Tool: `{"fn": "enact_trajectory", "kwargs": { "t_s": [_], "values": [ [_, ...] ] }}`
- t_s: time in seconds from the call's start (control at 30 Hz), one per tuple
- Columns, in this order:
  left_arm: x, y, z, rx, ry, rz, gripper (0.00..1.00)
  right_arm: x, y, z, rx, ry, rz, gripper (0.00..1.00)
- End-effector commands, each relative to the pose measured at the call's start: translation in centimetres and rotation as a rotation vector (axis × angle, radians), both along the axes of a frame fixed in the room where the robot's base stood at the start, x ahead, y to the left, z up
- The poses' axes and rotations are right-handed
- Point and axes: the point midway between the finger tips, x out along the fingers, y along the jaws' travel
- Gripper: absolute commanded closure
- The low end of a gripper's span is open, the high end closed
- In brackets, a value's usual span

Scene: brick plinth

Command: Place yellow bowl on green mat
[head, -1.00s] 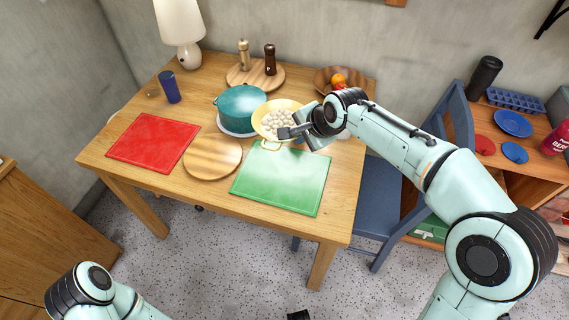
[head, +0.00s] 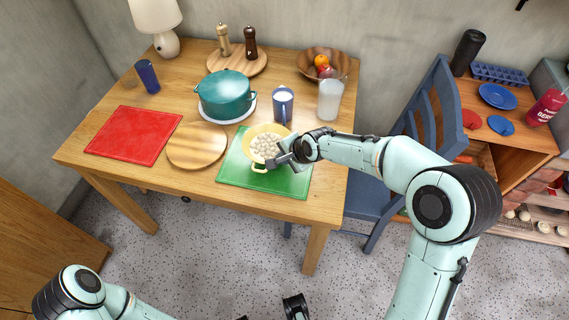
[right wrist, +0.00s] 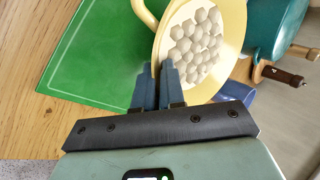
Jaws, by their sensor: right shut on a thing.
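The yellow bowl (head: 249,146), with small loop handles and several pale round pieces inside, is over the back part of the green mat (head: 285,184). I cannot tell whether it touches the mat. My right gripper (head: 284,159) is shut on the bowl's right rim. In the right wrist view the fingers (right wrist: 158,82) pinch the rim of the bowl (right wrist: 160,50), with the green mat (right wrist: 95,55) beyond to the left. Two dark fingertips of my left gripper (head: 268,314) show apart at the bottom edge, away from the table; the rest is cut off.
Behind the bowl stand a blue mug (head: 283,105), a clear glass (head: 330,100) and a teal pot (head: 226,97). A round wooden board (head: 196,146) and a red mat (head: 134,136) lie left. A blue chair (head: 427,112) stands right of the table.

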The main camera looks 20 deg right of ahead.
Motion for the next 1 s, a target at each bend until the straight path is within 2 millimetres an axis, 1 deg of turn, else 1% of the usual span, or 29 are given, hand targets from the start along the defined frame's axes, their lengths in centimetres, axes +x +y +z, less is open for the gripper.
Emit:
{"fn": "enact_trajectory", "kwargs": {
  "t_s": [0.13, 0.23, 0.57, 0.6, 0.63, 0.9, 1.0],
  "values": [
    [0.1, 0.0, -0.3, 0.001, -0.004, 0.001, 0.57, 0.0, 0.0, -2.4, 0.000, 0.002, -0.001, 1.00],
    [0.1, 0.0, -0.4, 0.000, -0.006, 0.001, 0.57, 0.0, 0.0, -3.4, 0.001, -0.001, -0.001, 1.00],
    [0.2, 0.0, -0.5, 0.001, -0.007, 0.001, 0.57, 0.0, 0.0, -3.6, 0.001, -0.002, 0.000, 1.00],
    [0.2, 0.0, -0.6, 0.001, -0.009, 0.002, 0.57, 0.0, 0.0, -3.8, 0.000, 0.001, -0.001, 0.88],
    [0.2, 0.0, -0.6, 0.001, -0.008, 0.002, 0.57, 0.0, 0.0, -3.8, 0.000, 0.001, -0.001, 0.80],
    [0.2, 0.0, -0.5, 0.001, -0.008, 0.002, 0.57, 0.0, 0.0, -3.7, 0.000, 0.001, 0.000, 0.80],
    [0.1, 0.0, -0.3, 0.000, -0.006, 0.001, 0.57, -0.1, -0.1, -3.3, 0.000, 0.000, 0.000, 0.80]
  ]
}}
